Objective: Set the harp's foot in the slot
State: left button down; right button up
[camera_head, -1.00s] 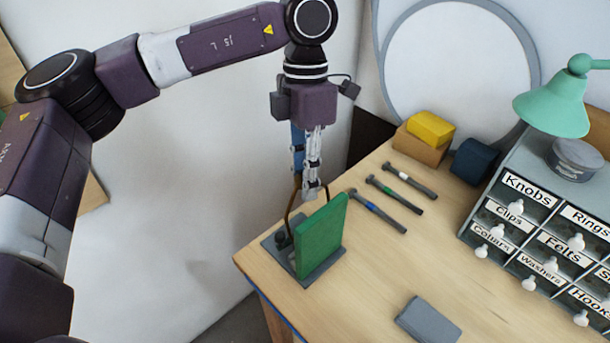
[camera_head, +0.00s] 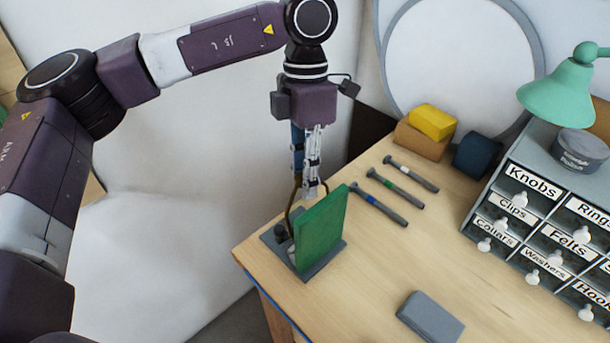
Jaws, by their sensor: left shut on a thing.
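My left gripper (camera_head: 311,190) points down above the near left corner of the workbench. It is shut on the harp (camera_head: 290,212), a thin bronze-brown wire loop. The harp hangs upright behind the left edge of a green panel (camera_head: 321,231). The panel stands on a grey base plate (camera_head: 325,262). A small dark fitting (camera_head: 281,233) sits on the plate at the harp's lower end. The harp's foot and the slot are hidden or too small to make out, so I cannot tell whether the foot is in it. My right gripper is not in view.
Several dark tools with coloured bands (camera_head: 394,188) lie right of the panel. A grey block (camera_head: 430,316) lies at the front. A labelled drawer cabinet (camera_head: 540,220), a green lamp (camera_head: 560,95), and yellow (camera_head: 432,121) and navy (camera_head: 474,154) blocks stand farther back. The middle bench is clear.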

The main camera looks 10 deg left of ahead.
pick_arm(q)
jog(key=shift+f, duration=0.25)
dwell(0.6)
jog(key=c, duration=1.7)
grip_release()
jog(key=shift+o, duration=0.2)
jog(key=v, duration=1.2)
jog(key=shift+a+r, duration=0.1)
jog(key=shift+r, duration=0.05)
jog(key=p+v, duration=0.8)
jog(key=p, duration=0.1)
jog(key=shift+s+r, duration=0.25)
jog(key=shift+r, duration=0.1)
